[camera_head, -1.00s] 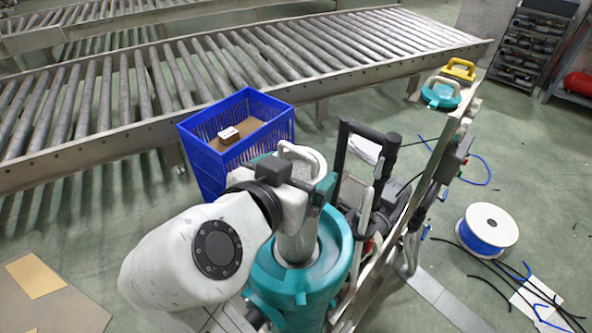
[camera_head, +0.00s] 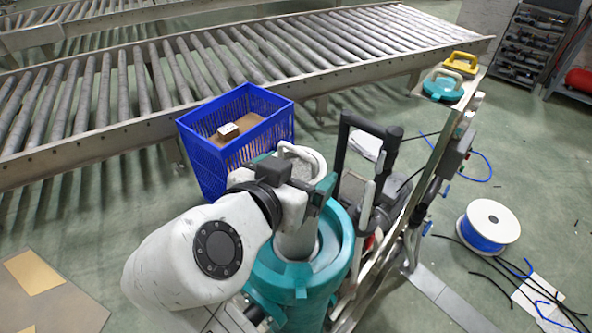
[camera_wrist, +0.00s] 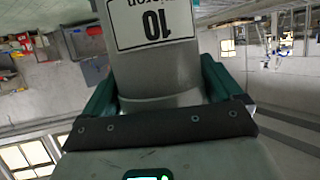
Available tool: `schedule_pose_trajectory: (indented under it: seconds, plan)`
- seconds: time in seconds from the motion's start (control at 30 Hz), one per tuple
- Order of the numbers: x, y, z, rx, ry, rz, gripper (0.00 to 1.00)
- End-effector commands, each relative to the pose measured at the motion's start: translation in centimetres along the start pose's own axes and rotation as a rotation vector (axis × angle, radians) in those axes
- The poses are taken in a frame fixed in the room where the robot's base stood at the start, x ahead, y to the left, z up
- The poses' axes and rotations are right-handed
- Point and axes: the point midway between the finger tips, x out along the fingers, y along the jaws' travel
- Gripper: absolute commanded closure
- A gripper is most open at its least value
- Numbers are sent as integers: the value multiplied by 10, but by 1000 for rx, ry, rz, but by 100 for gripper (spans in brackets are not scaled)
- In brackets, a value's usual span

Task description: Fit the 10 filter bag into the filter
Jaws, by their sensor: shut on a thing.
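The filter bag (camera_head: 299,241) is a pale grey cylinder, upright or nearly so, with its lower part inside the round opening of the teal filter housing (camera_head: 292,279). How deep it reaches is hidden. A pale loop (camera_head: 310,154) shows at its top. My gripper (camera_head: 301,187) is shut on the bag above the housing mouth. In the wrist view the bag (camera_wrist: 157,75) fills the middle between the teal fingers, and its white label shows an upside-down 10.
A blue crate (camera_head: 203,158) with a small box (camera_head: 228,131) stands behind. A teal lid (camera_head: 441,86) and a yellow lid (camera_head: 461,63) with handles sit atop the metal frame. A cable reel (camera_head: 489,222) and loose cables lie right. A roller conveyor (camera_head: 215,67) crosses the back.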

Motion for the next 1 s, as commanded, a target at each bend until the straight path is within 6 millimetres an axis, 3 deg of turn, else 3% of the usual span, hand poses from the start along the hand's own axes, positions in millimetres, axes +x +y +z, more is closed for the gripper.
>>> schedule_pose_trajectory:
  seconds: [1.0]
  plan:
    - [9,0,22,1,0,0,59]
